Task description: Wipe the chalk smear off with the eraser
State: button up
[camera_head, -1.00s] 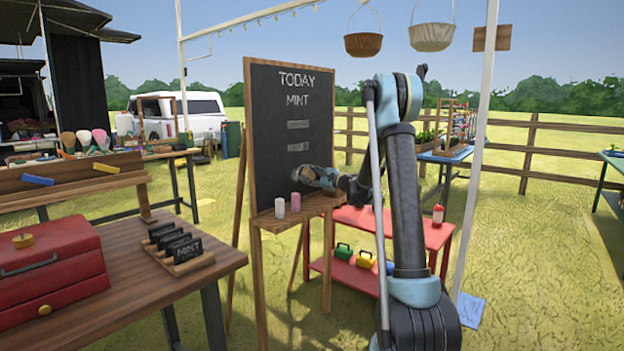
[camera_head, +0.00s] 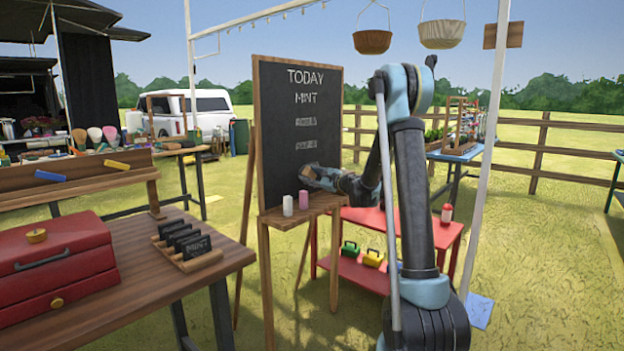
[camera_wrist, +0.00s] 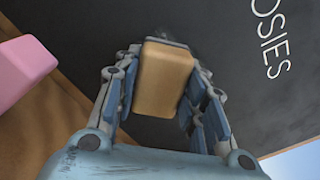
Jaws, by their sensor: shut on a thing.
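The chalkboard (camera_head: 278,100) stands on a wooden easel with TODAY and MINT at the top and two blurred lines below. My gripper (camera_head: 312,172) is at the board's lower part, just above the ledge. In the wrist view my gripper (camera_wrist: 163,75) is shut on a tan block-shaped eraser (camera_wrist: 165,80), with its far end at or very near the black board (camera_wrist: 225,90). A faint greyish smear (camera_wrist: 192,38) shows just beyond the eraser; the eraser hides part of that area. The word POSIES is on the right there.
A red table (camera_head: 435,232) is behind right. A wooden table (camera_head: 140,270) with a red box (camera_head: 55,265) is at left.

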aim_at(304, 173)
jog(key=shift+s+a, duration=1.2)
jog(key=shift+s, duration=0.05)
jog(key=shift+r, duration=0.3)
jog(key=shift+w+d, duration=1.3)
jog(key=shift+d, duration=0.05)
jog(key=shift+w+d+r, duration=0.1)
jog(key=shift+w+d, duration=0.95)
jog(key=shift+w, duration=0.4)
jog(key=shift+w+d+f, duration=0.1)
jog(key=shift+w+d, duration=0.9)
jog(key=shift+w, duration=0.4)
jog(key=shift+w+d+r, duration=0.1)
jog(key=shift+w+d, duration=0.95)
jog(key=shift+w, duration=0.4)
jog(key=shift+c, duration=0.4)
jog(key=shift+s+a, duration=0.5)
jog(key=shift+s, duration=0.25)
jog(key=shift+s+a, duration=0.5)
jog(key=shift+s, duration=0.25)
jog(key=shift+s+a, duration=1.3)
jog(key=shift+s, duration=0.15)
jog(key=shift+s+a, duration=1.3)
jog(key=shift+s, duration=0.15)
jog(key=shift+s+a, duration=0.45)
jog(key=shift+s, duration=0.2)
jog(key=shift+s+a, duration=0.4)
jog(key=shift+s, duration=0.2)
jog(key=shift+d, duration=0.1)
